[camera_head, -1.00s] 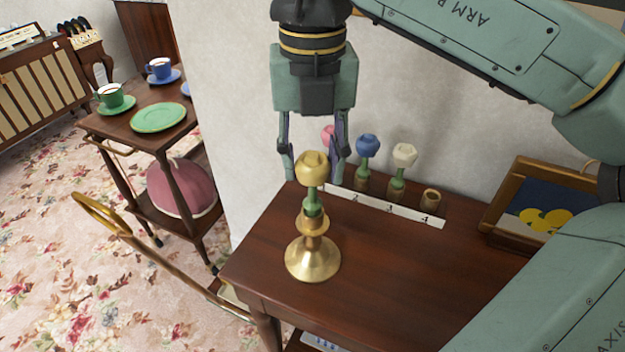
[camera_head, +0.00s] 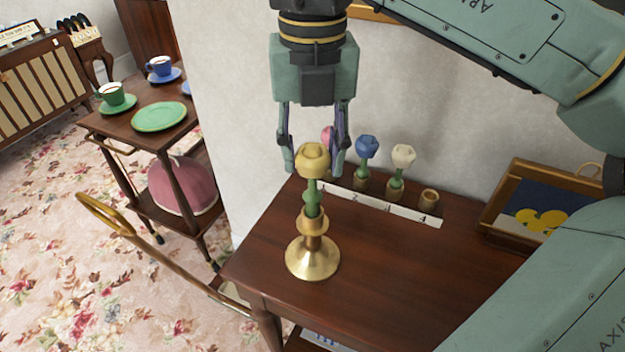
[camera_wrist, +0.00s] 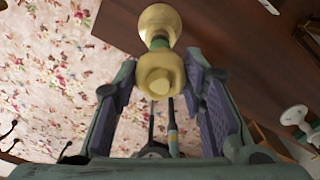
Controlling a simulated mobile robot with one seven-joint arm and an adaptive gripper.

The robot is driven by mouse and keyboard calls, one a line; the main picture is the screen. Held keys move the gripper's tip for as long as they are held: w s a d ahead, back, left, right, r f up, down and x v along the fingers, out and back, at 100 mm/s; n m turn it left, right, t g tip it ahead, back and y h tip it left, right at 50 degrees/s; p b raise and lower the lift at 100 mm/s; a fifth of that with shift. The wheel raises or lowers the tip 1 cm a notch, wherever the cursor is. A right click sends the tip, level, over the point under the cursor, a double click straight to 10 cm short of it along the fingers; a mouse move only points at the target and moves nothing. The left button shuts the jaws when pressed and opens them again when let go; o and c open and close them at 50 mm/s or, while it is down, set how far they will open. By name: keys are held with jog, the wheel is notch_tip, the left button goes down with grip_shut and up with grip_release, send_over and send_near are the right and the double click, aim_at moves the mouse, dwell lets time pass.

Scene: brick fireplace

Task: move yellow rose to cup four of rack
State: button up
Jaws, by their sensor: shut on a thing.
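The yellow rose (camera_head: 312,160) stands upright between the fingers of my gripper (camera_head: 312,165), which is shut on it. The rose also shows between the fingers in the wrist view (camera_wrist: 160,78). Its green stem is above the brass candlestick holder (camera_head: 312,258); its lower end is still at or in the holder's cup. The rack's white number strip (camera_head: 385,208) lies near the wall. Cup four (camera_head: 429,199) at its right end is empty. A white rose (camera_head: 403,157) and a blue rose (camera_head: 367,147) stand in cups to its left. A pink rose (camera_head: 327,136) is partly hidden by my gripper.
The dark wooden table (camera_head: 400,270) has free room in front of the rack. A framed picture (camera_head: 540,205) stands at the right. A pale wall (camera_head: 230,100) rises behind the rack. A tea trolley (camera_head: 130,135) with cups and plates is at the left.

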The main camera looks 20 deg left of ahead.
jog(key=shift+r+p, duration=0.4)
jog(key=shift+r, duration=0.2)
jog(key=shift+r+p, duration=0.65)
jog(key=shift+r, duration=0.15)
dwell(1.0)
